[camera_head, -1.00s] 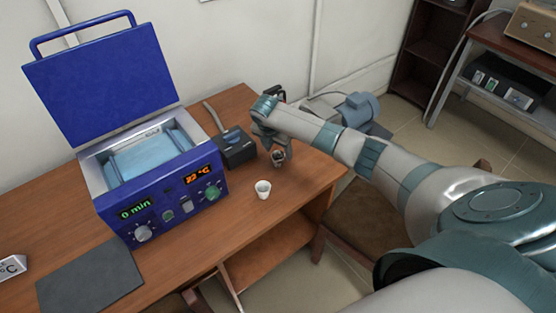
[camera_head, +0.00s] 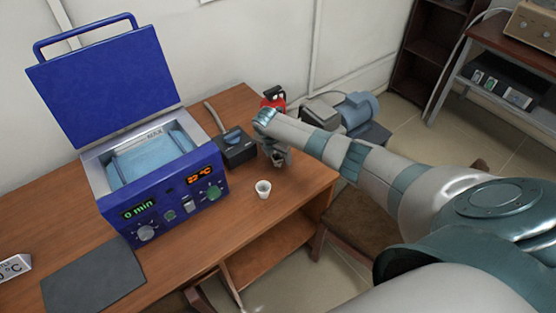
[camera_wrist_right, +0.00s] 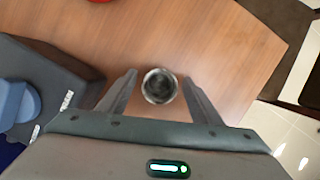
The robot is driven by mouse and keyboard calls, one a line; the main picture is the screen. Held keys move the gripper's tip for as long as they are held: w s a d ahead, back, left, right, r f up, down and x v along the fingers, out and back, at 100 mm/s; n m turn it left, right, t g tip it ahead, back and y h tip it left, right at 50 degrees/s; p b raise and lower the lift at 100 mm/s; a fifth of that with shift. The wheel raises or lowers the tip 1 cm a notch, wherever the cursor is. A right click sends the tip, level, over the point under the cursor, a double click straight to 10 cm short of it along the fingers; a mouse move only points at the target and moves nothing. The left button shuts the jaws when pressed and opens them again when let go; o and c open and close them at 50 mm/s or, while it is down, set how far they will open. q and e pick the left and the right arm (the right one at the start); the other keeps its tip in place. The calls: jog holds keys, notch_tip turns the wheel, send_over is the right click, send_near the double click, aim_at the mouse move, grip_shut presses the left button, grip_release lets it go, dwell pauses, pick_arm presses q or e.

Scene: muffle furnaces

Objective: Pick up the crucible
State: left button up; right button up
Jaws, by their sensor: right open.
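A small round metal-grey crucible (camera_wrist_right: 160,86) with a dark inside stands on the table between the fingers of my right gripper (camera_wrist_right: 158,92). The fingers are open, one on each side, with a gap at the left; contact cannot be told. In the head view my right gripper (camera_head: 276,151) points down at the table and largely hides the grey crucible (camera_head: 279,161). A white crucible (camera_head: 263,189) stands upright on the table, nearer the front edge and apart from the gripper. My left gripper is not in view.
A blue furnace (camera_head: 165,205) with its lid raised stands on the wooden table (camera_head: 240,215). A dark box with a blue switch (camera_head: 236,147) is just left of my right gripper. A red object (camera_head: 272,98) is behind it. A dark mat (camera_head: 93,279) lies front left.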

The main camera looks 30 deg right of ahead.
aim_at(280, 155)
jog(key=c, duration=1.1)
jog(key=shift+c, duration=0.2)
jog(key=shift+r, duration=0.1)
jog(key=shift+r+b, duration=0.35)
jog(key=shift+r, duration=0.35)
notch_tip(280, 155, up, 2)
jog(key=shift+r+b, duration=0.1)
jog(key=shift+b, duration=0.4)
jog(key=s+d+r+b, duration=0.3)
jog(key=s+d+r, duration=0.3)
jog(key=s, duration=0.4)
jog(key=shift+r, duration=0.6)
